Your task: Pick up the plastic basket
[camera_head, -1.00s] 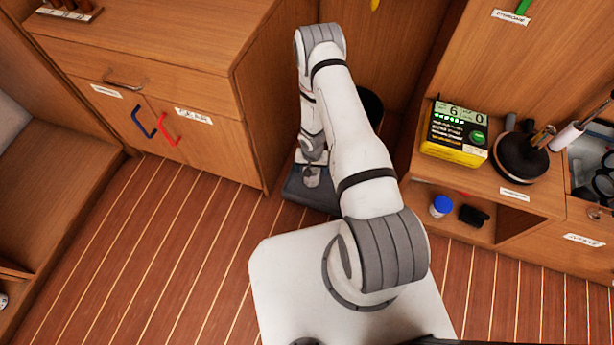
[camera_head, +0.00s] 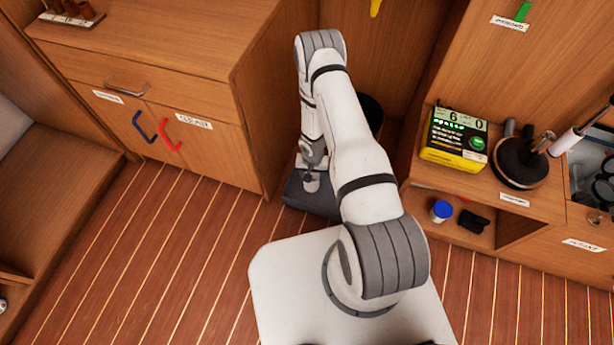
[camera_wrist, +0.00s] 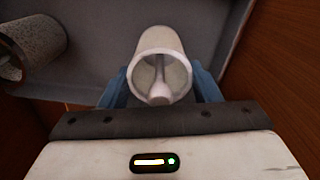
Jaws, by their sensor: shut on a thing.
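A dark grey box-like thing (camera_head: 298,195), perhaps the plastic basket, sits on the floor beside the cabinet, partly behind my arm. My gripper (camera_head: 312,184) points down at it. In the wrist view the blue fingers of my gripper (camera_wrist: 161,92) are on either side of a white, hollow, cup-like thing (camera_wrist: 158,42) with a pale rod inside. The gripper is shut on it. Grey surfaces (camera_wrist: 105,45) surround it, and a speckled roll-like thing (camera_wrist: 30,48) lies at the left. I cannot tell whether the white thing belongs to the basket.
A wooden cabinet (camera_head: 190,95) stands close at the left. A black round container (camera_head: 371,108) is partly hidden behind my arm. On the right are a shelf with a yellow-black meter (camera_head: 455,138) and a blue-capped jar (camera_head: 441,211). The floor (camera_head: 180,235) at the left is clear.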

